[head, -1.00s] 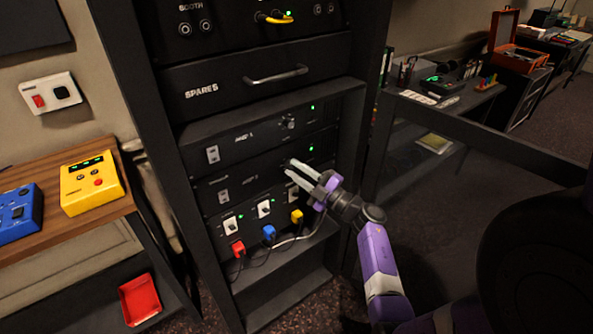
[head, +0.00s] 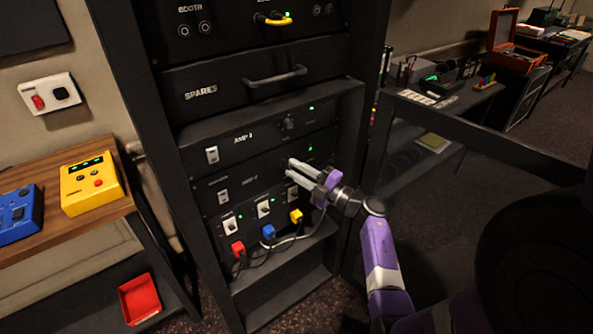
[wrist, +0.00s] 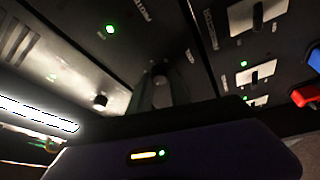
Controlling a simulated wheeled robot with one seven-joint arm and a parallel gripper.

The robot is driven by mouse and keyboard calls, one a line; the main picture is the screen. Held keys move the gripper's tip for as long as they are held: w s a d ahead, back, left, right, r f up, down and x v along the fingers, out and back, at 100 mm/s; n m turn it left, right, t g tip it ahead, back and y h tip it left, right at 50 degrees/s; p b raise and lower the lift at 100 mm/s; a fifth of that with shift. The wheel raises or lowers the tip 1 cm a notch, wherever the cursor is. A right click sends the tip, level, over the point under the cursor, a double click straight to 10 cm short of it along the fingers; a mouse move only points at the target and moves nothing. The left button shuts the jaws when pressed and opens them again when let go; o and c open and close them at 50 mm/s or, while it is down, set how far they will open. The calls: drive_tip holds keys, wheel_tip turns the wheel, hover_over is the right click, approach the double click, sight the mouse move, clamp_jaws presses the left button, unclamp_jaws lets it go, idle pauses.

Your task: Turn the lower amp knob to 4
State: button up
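The lower amp (head: 243,182) is a black panel in the rack, under the upper amp (head: 232,147). Its knob is hidden behind my fingertips in the head view. My gripper (head: 290,167) reaches in from the right, with its two pale fingers slightly apart at the knob's place. In the wrist view my fingers (wrist: 160,92) point at the panel with a greyish shape between them, dark and hard to make out. I cannot tell whether they press on the knob or only stand around it. The knob's pointer and scale cannot be read.
The upper amp's knob (head: 287,123) sits just above my gripper. Below are white switches and red (head: 238,249), blue (head: 268,232) and yellow (head: 295,216) plugs with cables. The spares drawer handle (head: 275,76) sticks out higher up. A wooden table (head: 110,215) stands at left.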

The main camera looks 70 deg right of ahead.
drive_tip(key=o, duration=0.3)
drive_tip(key=shift+o, duration=0.2)
drive_tip(key=v, duration=0.7)
drive_tip(key=shift+s+b, duration=0.35)
drive_tip(key=shift+b, duration=0.05)
drive_tip(key=shift+a, duration=0.15)
